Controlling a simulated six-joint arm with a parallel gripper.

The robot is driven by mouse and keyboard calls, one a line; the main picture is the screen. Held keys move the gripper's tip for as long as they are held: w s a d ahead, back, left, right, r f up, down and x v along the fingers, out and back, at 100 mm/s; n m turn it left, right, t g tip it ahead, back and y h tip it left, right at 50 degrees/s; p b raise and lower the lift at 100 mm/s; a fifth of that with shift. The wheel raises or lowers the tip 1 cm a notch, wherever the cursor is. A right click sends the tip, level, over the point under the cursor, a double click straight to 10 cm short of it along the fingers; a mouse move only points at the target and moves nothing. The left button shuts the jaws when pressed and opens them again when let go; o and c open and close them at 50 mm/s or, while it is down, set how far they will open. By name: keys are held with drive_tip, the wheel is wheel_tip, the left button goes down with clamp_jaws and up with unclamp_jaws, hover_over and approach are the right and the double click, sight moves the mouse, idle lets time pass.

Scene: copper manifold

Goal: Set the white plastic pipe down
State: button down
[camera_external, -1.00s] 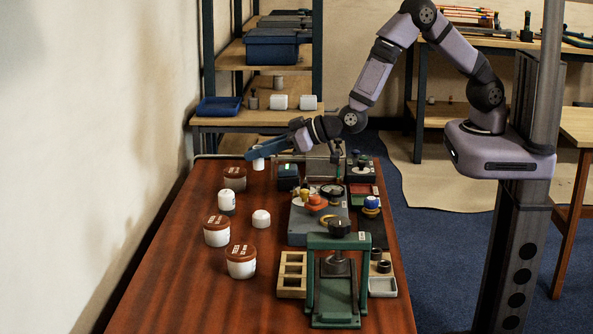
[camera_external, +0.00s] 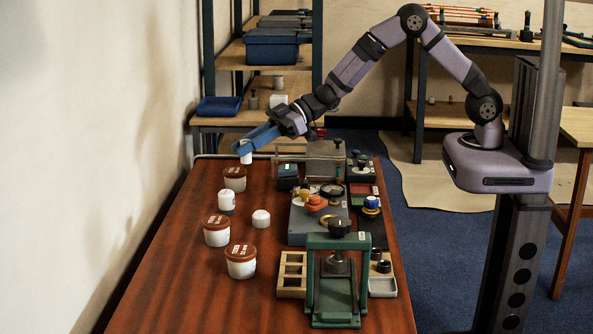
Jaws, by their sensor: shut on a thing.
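The white plastic pipe (camera_external: 246,157) is a short white cylinder near the far left end of the brown table. It is upright or nearly so. My gripper (camera_external: 245,147) has blue fingers shut on its upper part, reaching in from the upper right. The pipe's lower end shows below the fingers; I cannot tell whether it touches the table. The fingers hide its top.
Brown-lidded tubs (camera_external: 235,178) and white caps (camera_external: 227,200) stand on the left half of the brown table (camera_external: 190,280). A green press (camera_external: 338,280), a grey fixture and small trays fill the right side. The left front of the table is clear.

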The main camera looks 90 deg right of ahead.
drive_tip(key=s+d+f+n+g+y+b, duration=0.25)
drive_tip(key=s+d+f, duration=0.2)
drive_tip(key=d, duration=0.25)
drive_tip(key=shift+n, duration=0.25)
drive_tip(key=shift+w+f, duration=0.15)
drive_tip(key=shift+f, duration=1.6)
drive_tip(key=shift+w+f, duration=0.2)
drive_tip(key=shift+f, duration=1.6)
drive_tip(key=shift+w+f, duration=0.15)
drive_tip(key=shift+f, duration=1.6)
drive_tip(key=shift+f, duration=0.1)
